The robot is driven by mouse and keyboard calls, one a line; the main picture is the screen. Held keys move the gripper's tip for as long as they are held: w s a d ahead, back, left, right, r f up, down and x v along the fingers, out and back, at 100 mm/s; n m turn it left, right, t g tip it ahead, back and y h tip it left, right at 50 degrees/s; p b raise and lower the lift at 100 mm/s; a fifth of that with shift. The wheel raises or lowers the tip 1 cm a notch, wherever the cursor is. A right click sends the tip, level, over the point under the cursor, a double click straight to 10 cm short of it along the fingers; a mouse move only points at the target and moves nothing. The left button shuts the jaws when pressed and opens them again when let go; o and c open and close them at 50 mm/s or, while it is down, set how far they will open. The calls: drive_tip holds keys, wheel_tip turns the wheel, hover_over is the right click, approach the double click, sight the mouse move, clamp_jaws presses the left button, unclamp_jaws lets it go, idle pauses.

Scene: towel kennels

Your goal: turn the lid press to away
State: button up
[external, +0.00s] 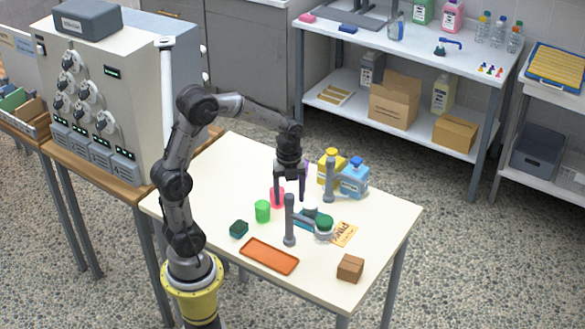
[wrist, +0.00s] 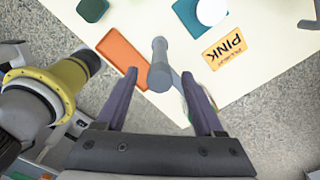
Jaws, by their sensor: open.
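The task's lid press appears to be the grey upright with a rounded end (external: 290,222) near the middle of the table. In the wrist view a grey bar with a round end (wrist: 160,68) shows between the fingers of my gripper (wrist: 160,74), with a link running back toward the right finger. A round green-topped piece (external: 323,222) sits beside the upright. My gripper (external: 289,196) is open, pointing down, just behind the upright in the external view. I cannot tell whether the fingers touch the bar. A second grey upright (external: 329,182) stands farther back.
An orange tray (external: 268,256), green cup (external: 262,211), pink cup (external: 277,199), dark green block (external: 239,229), PINK card (external: 344,234) and brown box (external: 350,268) lie around. Yellow (external: 326,171) and blue (external: 355,182) bottles stand behind.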

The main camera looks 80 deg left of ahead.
drive_tip(key=shift+r, duration=0.1)
wheel_tip(320, 180, up, 14)
drive_tip(key=shift+f, duration=0.2)
idle(0.4)
drive_tip(key=s+d+r+n+t, duration=0.1)
drive_tip(key=s+d+r+t, duration=0.2)
drive_tip(key=s+d, duration=0.55)
drive_tip(key=s+d+f+n+t, duration=0.1)
drive_tip(key=s+d+f+n, duration=0.1)
drive_tip(key=n, duration=0.6)
drive_tip(key=s+d+f+n+t, duration=0.1)
drive_tip(key=s+d+f+n, duration=0.1)
drive_tip(key=n, duration=0.7)
drive_tip(key=shift+s+d+f+t, duration=0.3)
drive_tip(key=shift+s+d+f, duration=0.15)
drive_tip(key=shift+f, duration=0.9)
